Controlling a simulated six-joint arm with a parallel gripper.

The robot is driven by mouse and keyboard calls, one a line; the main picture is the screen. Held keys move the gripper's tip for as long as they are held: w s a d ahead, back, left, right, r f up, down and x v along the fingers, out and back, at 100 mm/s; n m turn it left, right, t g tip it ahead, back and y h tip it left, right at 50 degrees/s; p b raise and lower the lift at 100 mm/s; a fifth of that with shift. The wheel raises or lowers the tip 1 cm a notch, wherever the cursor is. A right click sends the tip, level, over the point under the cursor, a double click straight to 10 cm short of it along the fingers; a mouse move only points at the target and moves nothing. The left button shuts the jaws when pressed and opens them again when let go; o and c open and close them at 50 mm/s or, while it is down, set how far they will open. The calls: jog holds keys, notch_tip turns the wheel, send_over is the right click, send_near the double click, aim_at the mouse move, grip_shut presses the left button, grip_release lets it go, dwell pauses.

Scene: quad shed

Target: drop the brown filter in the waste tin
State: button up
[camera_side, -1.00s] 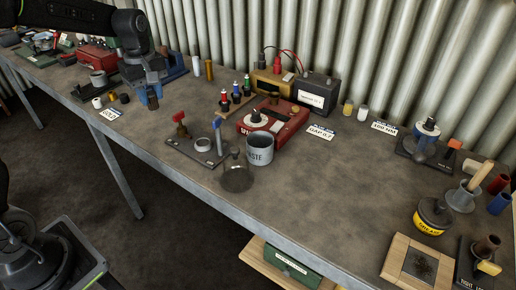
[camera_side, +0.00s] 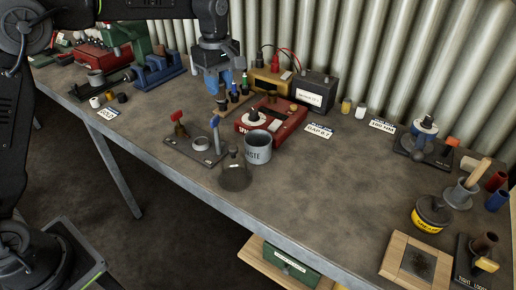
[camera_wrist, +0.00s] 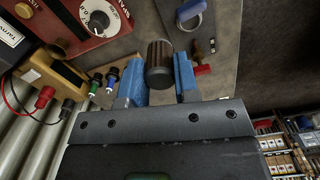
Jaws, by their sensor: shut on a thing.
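My gripper (camera_side: 217,88) is shut on the brown filter, a small ribbed cylinder, and holds it above the bench left of the red dial box. In the wrist view the filter (camera_wrist: 159,66) sits between the blue fingers of my gripper (camera_wrist: 158,74). In the side view the filter (camera_side: 222,104) shows just under the fingertips. The grey waste tin (camera_side: 258,150), marked WASTE, stands upright near the bench's front edge, to the right of and nearer the camera than my gripper. I cannot make out the tin in the wrist view.
The red dial box (camera_side: 274,120) stands behind the tin. A plate with a ring and red and blue levers (camera_side: 196,148) lies left of it. The bench's middle right is clear.

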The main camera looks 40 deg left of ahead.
jog(key=w+d, duration=0.2)
jog(key=d, duration=1)
jog(key=shift+s+f, duration=0.15)
jog(key=shift+f, duration=2.5)
jog(key=o, duration=1)
jog(key=shift+r, duration=0.1)
jog(key=shift+r, duration=6.85)
jog(key=shift+a, duration=0.1)
